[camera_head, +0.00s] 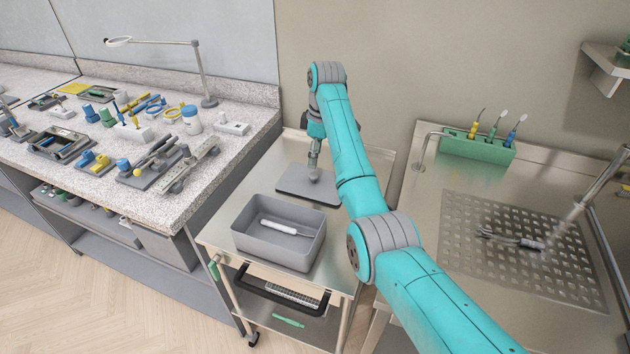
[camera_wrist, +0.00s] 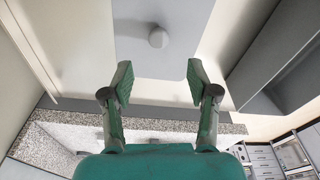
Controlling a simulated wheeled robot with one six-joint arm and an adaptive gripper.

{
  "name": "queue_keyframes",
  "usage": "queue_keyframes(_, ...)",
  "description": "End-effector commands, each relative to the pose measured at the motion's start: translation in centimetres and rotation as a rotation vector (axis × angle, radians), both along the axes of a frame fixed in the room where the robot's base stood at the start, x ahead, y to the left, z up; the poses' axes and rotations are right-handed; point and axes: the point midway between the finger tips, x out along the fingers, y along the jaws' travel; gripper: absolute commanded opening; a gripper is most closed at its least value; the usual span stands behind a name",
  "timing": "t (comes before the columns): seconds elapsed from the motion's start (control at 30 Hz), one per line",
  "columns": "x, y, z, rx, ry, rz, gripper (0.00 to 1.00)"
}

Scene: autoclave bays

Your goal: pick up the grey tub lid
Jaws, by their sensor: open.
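The grey tub lid (camera_head: 300,190) lies flat on the steel cart, behind the tub. It has a round knob on top. My gripper (camera_head: 314,160) points down over the lid, close to the knob. In the wrist view my gripper (camera_wrist: 158,82) is open, with nothing between its two green fingers. The exact height of the fingertips above the lid cannot be told.
The open grey tub (camera_head: 250,238) stands in front of the lid on the cart (camera_head: 222,222) and holds a white-handled tool (camera_head: 285,228). A cluttered speckled bench (camera_head: 215,165) is at left. A steel sink counter (camera_head: 430,240) with a green tool rack (camera_head: 478,147) is at right.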

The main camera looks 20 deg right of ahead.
Motion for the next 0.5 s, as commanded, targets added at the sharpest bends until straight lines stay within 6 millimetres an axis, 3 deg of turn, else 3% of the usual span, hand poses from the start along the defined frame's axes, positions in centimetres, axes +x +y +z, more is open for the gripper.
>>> queue_keyframes(0.13,0.0,0.2,-2.4,0.000,0.003,0.000,0.59)
queue_keyframes(0.5,0.1,0.1,-5.4,0.000,0.002,0.000,0.59)
